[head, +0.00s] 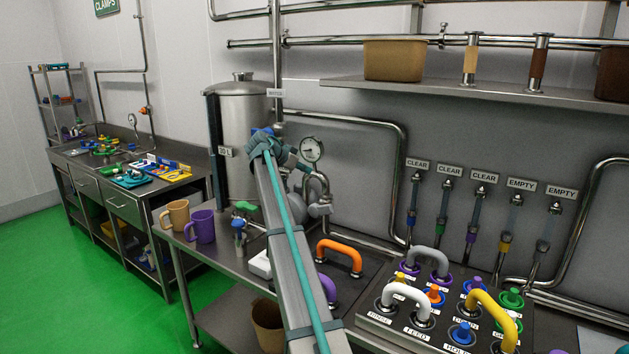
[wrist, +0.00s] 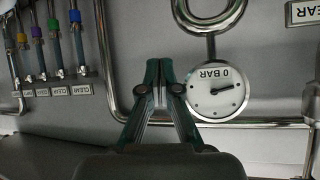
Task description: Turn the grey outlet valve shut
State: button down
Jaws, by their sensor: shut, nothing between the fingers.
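I cannot clearly pick out a grey valve handle. Grey metal pipe fittings (head: 320,209) stand just right of my arm in the head view, below the pressure gauge (head: 312,149); my arm partly hides that area. In the wrist view, which is upside down, the gauge (wrist: 215,90) reads 0 BAR and sits right of my fingers. My gripper (wrist: 160,66) is shut and empty, its fingertips together in front of the grey wall and apparently touching nothing. In the head view my arm reaches up toward the gauge, and the fingertips are not clear there.
A steel tank (head: 240,130) stands behind my arm. Tan (head: 178,214) and purple (head: 201,226) mugs stand on the bench to the left. A panel with coloured handles and knobs (head: 375,322) is at the lower right. A bent pipe (head: 404,170) runs along the wall.

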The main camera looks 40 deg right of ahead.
notch_tip(320, 180, down, 2)
jog(key=a+f+n+y, duration=0.1)
jog(key=a+n, duration=0.1)
jog(key=n, duration=0.2)
jog(key=n+g+p, duration=0.1)
jog(key=n+p, duration=0.1)
jog(key=p, duration=0.1)
send_over(320, 210)
notch_tip(320, 210, down, 6)
jog(key=f, duration=0.2)
jog(key=s+f+p, duration=0.1)
jog(key=f, duration=0.1)
jog(key=shift+s+a+y, duration=0.1)
jog(key=shift+a+y, duration=0.05)
jog(key=shift+y, duration=0.15)
